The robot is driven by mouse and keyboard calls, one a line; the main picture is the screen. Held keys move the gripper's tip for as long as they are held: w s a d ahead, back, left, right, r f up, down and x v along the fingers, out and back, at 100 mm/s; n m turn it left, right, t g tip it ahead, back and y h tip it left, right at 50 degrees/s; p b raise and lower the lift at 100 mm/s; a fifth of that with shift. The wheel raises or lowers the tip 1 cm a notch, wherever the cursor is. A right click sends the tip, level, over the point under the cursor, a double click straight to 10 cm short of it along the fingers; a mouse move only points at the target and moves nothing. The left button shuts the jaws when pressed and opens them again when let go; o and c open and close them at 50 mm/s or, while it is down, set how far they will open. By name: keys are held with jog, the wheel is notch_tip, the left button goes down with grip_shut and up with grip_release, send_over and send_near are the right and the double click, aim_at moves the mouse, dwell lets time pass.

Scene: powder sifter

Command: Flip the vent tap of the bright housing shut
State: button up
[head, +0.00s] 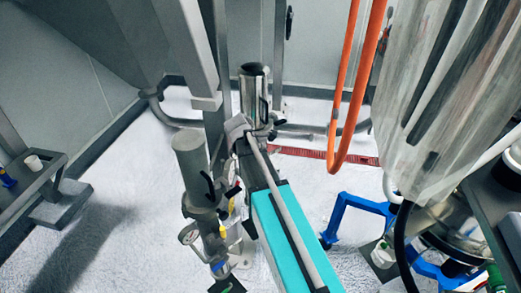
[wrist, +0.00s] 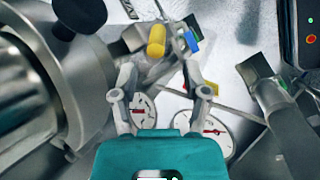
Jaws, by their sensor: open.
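In the head view a shiny, bright upright housing (head: 253,95) with a dark top stands behind my arm. A duller grey housing (head: 190,155) stands nearer, to its left. My gripper (wrist: 158,75) is open in the wrist view, its fingers apart with no object held. Beyond the fingertips are a small yellow handle (wrist: 157,40) and a blue handle (wrist: 193,40). I cannot tell which handle is the vent tap. A large metal cylinder (wrist: 25,85) fills the left of the wrist view. I cannot make out the gripper in the head view.
Two dial gauges with red needles, a left one (wrist: 143,110) and a right one (wrist: 210,132), lie below the fingers. A black-handled valve (wrist: 256,70) is at right. Orange hoses (head: 358,80) hang right of the housings. White floor (head: 110,225) is open at lower left.

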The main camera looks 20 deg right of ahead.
jog(key=s+a+r+n+y+p, duration=0.1)
jog(key=s+a+r+n+p, duration=0.1)
jog(key=a+r+n+p, duration=0.2)
jog(key=shift+a+r+n+p, duration=0.25)
jog(key=shift+r+n+p, duration=0.05)
jog(key=shift+r+p, duration=1.3)
jog(key=shift+f, duration=0.1)
